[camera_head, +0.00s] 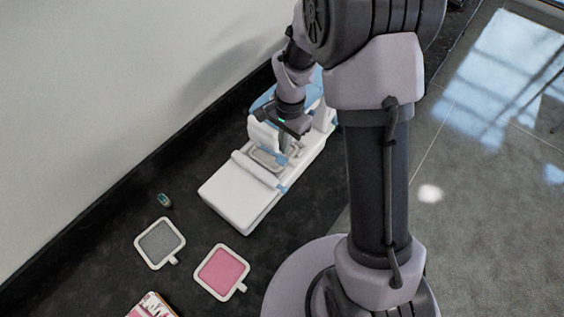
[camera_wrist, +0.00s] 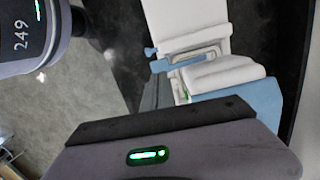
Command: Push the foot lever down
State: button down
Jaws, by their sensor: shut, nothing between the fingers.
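A white machine with blue parts (camera_head: 236,194), like a small embroidery machine, lies along the black counter; it also shows in the wrist view (camera_wrist: 190,15). Its long flat bed points toward the lower left in the head view. A small blue bar with a tab (camera_wrist: 172,62) crosses a framed opening in the wrist view. I cannot tell which part is the foot lever. My gripper (camera_head: 291,127) is over the machine's upper part, pointing down, shut and empty. Its fingertips are hard to make out, and whether they touch the machine cannot be told.
A grey square hoop (camera_head: 160,243), a pink square hoop (camera_head: 221,272) and a small teal spool (camera_head: 164,200) lie left of the machine. A pink-and-white booklet (camera_head: 152,307) is at the bottom edge. A pale wall (camera_head: 100,90) runs behind the counter.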

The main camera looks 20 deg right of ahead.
jog(key=shift+s+a+f+b, duration=0.15)
jog(key=shift+f+b, duration=0.7)
jog(key=shift+f, duration=0.85)
notch_tip(320, 180, down, 4)
jog(key=b, duration=0.4)
jog(key=shift+f, duration=0.2)
jog(key=shift+r+p, duration=0.3)
jog(key=shift+p, duration=0.05)
jog(key=shift+r, duration=0.15)
jog(key=w+d+p, duration=0.1)
jog(key=w+d, duration=0.1)
notch_tip(320, 180, up, 18)
jog(key=p, duration=0.4)
send_over(285, 158)
jog(key=w+d, duration=0.3)
jog(key=d, duration=0.1)
jog(key=shift+s+a, duration=0.2)
jog(key=shift+s, duration=0.05)
